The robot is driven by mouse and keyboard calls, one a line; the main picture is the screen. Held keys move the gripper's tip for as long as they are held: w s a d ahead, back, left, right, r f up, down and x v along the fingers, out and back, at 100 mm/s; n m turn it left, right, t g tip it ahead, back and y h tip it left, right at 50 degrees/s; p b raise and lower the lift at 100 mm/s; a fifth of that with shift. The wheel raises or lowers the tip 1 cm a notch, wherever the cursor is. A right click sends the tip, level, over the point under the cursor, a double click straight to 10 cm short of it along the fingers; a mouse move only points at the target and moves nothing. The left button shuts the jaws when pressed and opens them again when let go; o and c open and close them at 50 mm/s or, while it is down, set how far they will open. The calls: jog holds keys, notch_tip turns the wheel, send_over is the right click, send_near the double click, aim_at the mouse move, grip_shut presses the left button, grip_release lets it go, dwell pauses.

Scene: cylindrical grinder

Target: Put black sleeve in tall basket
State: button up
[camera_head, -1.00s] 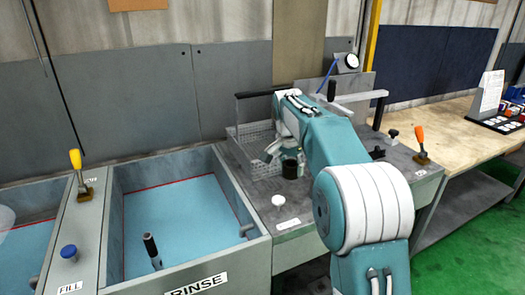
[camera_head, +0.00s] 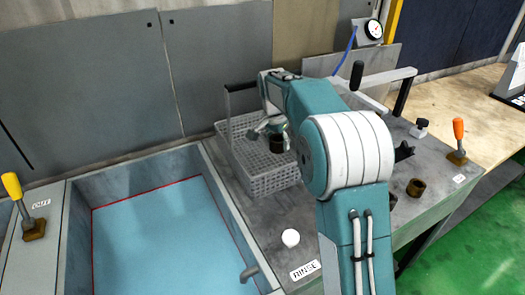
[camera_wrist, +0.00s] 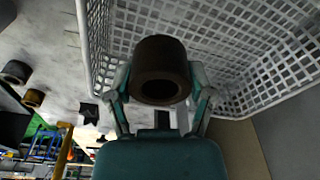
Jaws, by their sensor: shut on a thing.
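A black sleeve (camera_head: 277,144), a short dark hollow cylinder, is held in my gripper (camera_head: 268,132). The wrist view shows the sleeve (camera_wrist: 160,58) between the two fingers of my gripper (camera_wrist: 160,92), its open end facing the camera. The basket (camera_head: 262,182) is grey mesh with a raised dark handle and stands on the worktop right of the rinse tank. In the head view the sleeve overlaps the basket's right part, above its rim level. In the wrist view the mesh of the basket (camera_wrist: 225,32) lies behind and around the sleeve. I see no contact with the basket.
The blue-floored rinse tank (camera_head: 150,240) is left of the basket. A brown cylinder (camera_head: 416,187), an orange-handled lever (camera_head: 459,138) and a dial gauge (camera_head: 373,31) are to the right. A wooden bench (camera_head: 455,100) lies beyond.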

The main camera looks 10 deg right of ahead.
send_near(276, 168)
jog(key=shift+s+d+f, duration=0.2)
jog(key=shift+s+f, duration=0.55)
jog(key=shift+s, duration=0.1)
notch_tip(276, 168, down, 5)
jog(key=shift+d+r, duration=0.15)
jog(key=shift+f, duration=0.3)
jog(key=shift+f, duration=0.1)
jog(key=o, duration=1.3)
